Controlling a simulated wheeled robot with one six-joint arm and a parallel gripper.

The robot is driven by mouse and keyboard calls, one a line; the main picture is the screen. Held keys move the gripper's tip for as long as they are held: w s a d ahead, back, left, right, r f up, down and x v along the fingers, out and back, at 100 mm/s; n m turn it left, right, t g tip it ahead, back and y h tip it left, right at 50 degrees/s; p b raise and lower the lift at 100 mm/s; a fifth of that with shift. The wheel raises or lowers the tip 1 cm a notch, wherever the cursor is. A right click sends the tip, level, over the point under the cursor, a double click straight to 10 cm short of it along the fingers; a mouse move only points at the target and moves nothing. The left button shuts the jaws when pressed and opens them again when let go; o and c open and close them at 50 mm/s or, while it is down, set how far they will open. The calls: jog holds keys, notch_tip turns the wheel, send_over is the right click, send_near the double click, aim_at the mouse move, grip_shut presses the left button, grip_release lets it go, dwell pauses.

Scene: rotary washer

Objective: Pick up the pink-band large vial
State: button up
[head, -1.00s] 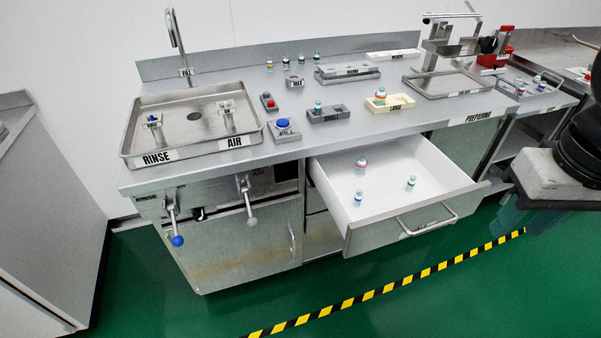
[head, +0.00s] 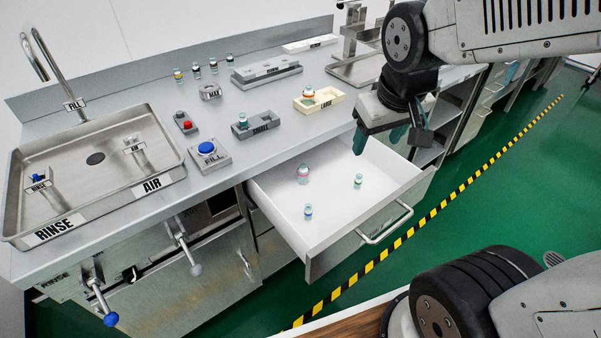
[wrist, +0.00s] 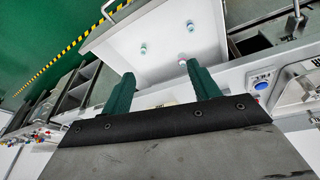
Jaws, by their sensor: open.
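The pink-band large vial (head: 303,174) stands upright in the open white drawer (head: 285,202), towards its back left. In the wrist view the pink-topped vial (wrist: 182,62) shows just past the tip of the right finger, which partly hides it. My gripper (head: 388,130) is open and empty. It hangs above and to the right of the drawer in the head view, apart from the vial. Its two green fingers also show in the wrist view (wrist: 158,72).
Two smaller vials stand in the drawer, one green-topped (head: 358,180) and one blue-banded (head: 308,211). On the counter, a cream LARGE tray (head: 326,104) holds an orange-banded vial (head: 308,92), beside a grey rack (head: 262,127). The drawer handle (head: 387,224) juts out in front.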

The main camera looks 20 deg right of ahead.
jog(key=w+d+f+n+t, duration=0.1)
jog(key=w+d+f+t, duration=0.1)
jog(key=w+f, duration=0.8)
jog(key=n+t+y, duration=0.2)
jog(key=t, duration=0.2)
send_near(306, 173)
jog(key=w+d+r, duration=0.2)
jog(key=d+r, duration=0.1)
jog(key=f+y, duration=0.1)
jog(key=f, duration=0.1)
jog(key=a+f+t, duration=0.1)
jog(key=f, duration=0.1)
jog(key=a+f+t+y, duration=0.1)
jog(key=f, duration=0.2)
jog(key=shift+w+a+f+y, duration=0.1)
jog(key=shift+a+f+y, duration=0.1)
jog(key=shift+y, duration=0.1)
jog(key=shift+w+a+f, duration=0.1)
jog(key=shift+w, duration=0.05)
jog(key=x, duration=0.7)
jog(key=shift+w, duration=0.3)
jog(key=c, duration=1.1)
jog(key=shift+o, duration=0.2)
jog(key=shift+r, duration=0.2)
